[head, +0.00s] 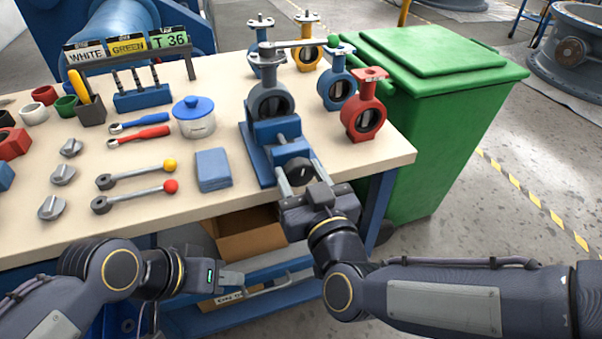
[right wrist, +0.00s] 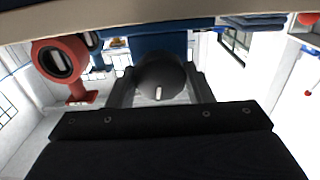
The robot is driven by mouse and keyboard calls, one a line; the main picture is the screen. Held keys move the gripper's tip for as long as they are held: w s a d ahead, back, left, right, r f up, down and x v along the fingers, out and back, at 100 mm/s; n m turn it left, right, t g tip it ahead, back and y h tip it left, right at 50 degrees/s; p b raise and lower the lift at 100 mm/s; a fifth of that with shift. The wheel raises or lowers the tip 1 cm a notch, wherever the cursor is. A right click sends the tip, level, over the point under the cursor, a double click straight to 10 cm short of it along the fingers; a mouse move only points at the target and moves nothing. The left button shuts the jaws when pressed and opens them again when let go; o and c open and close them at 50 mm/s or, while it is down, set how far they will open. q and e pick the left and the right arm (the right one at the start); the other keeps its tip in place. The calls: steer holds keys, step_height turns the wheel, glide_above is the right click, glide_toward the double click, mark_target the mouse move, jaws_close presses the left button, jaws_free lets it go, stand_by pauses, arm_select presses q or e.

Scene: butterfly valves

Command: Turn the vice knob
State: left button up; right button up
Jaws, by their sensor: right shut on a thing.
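The blue vice (head: 274,131) stands at the table's front edge and holds a grey butterfly valve (head: 269,101). Its dark round vice knob (head: 299,171) faces forward. In the right wrist view the knob (right wrist: 160,76) sits between my two fingers. My right gripper (head: 301,178) reaches in from the front and is shut on the knob, one finger on each side. My left gripper (head: 238,280) is low in front of the table, apart from the vice; its finger gap is unclear.
Red (head: 364,118), blue (head: 336,88) and yellow (head: 307,54) valves stand right of and behind the vice. A green bin (head: 430,110) is beside the table. Left of the vice are a blue block (head: 213,169), a lidded pot (head: 194,120) and levers with balls (head: 136,174).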

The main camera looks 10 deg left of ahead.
steer(key=shift+f, duration=0.1)
steer(key=o, duration=1)
steer(key=shift+s, duration=0.1)
steer(key=p+v, duration=0.1)
steer(key=v, duration=0.6)
steer(key=shift+s+d, duration=0.25)
